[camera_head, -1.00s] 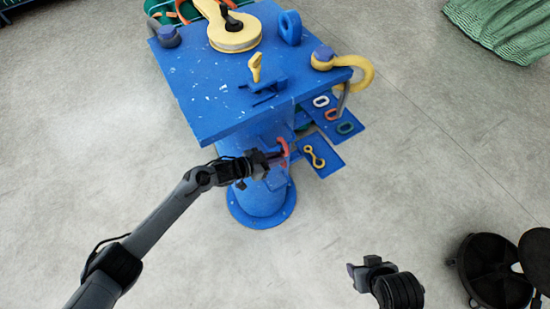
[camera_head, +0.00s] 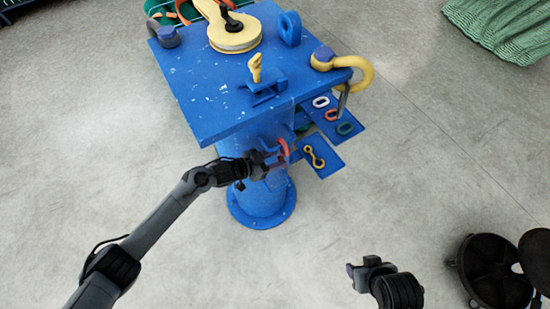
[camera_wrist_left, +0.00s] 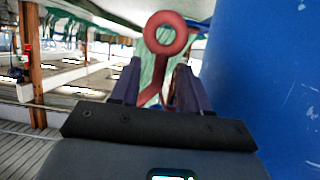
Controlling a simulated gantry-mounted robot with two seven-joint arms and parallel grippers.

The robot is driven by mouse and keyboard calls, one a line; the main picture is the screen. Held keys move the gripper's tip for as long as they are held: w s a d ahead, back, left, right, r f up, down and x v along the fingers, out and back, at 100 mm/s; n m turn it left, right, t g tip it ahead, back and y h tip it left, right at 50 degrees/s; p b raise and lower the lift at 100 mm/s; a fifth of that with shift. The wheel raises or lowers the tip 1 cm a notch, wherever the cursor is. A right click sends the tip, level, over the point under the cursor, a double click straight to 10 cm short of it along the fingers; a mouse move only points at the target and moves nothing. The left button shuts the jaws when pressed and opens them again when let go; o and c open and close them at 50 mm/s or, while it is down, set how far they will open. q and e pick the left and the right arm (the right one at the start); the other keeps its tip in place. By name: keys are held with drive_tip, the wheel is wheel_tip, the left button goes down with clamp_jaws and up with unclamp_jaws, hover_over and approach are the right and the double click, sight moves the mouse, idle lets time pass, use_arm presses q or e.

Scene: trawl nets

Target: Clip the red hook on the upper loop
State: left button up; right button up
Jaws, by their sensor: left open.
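The red hook (camera_head: 284,147) is upright at the right side of the blue pedestal, under the tabletop. In the left wrist view its round red eye (camera_wrist_left: 165,16) stands above and beyond the fingertips, and its shank (camera_wrist_left: 152,95) runs down between them. My left gripper (camera_head: 278,157) is open around the shank; I cannot tell whether the fingers touch it. White, red and green oval loops (camera_head: 321,101) lie on a small blue shelf; I cannot tell which loop is the upper one. My right gripper (camera_head: 364,269) is low in the head view, away from the pedestal.
The blue tabletop (camera_head: 205,95) overhangs the hook and carries a yellow pulley block (camera_head: 236,38) and a yellow hook (camera_head: 362,74). A black wheeled stool (camera_head: 490,270) stands at lower right. The floor between is clear.

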use_arm(q)
drive_tip(key=p+v, duration=0.1)
drive_tip(key=v, duration=0.9)
drive_tip(key=s+d+f+n, duration=0.2)
drive_tip(key=s+d+f, duration=0.15)
drive_tip(key=s, duration=0.45)
drive_tip(key=s+d+f+n, duration=0.2)
drive_tip(key=s+d, duration=0.3)
drive_tip(key=s, duration=0.3)
drive_tip(key=s+a+r+n+g+y, duration=0.2)
drive_tip(key=s+a+r+n+y, duration=0.15)
drive_tip(key=s+a+y, duration=0.45)
drive_tip(key=s+a+r+n+g+y, duration=0.2)
drive_tip(key=s+a+r+y, duration=0.15)
drive_tip(key=a, duration=0.85)
wheel_tip(320, 180, up, 23)
drive_tip(key=p, duration=2.3)
drive_tip(key=shift+s+d+r, duration=0.15)
drive_tip(key=shift+s+d, duration=0.1)
drive_tip(key=shift+d, duration=0.1)
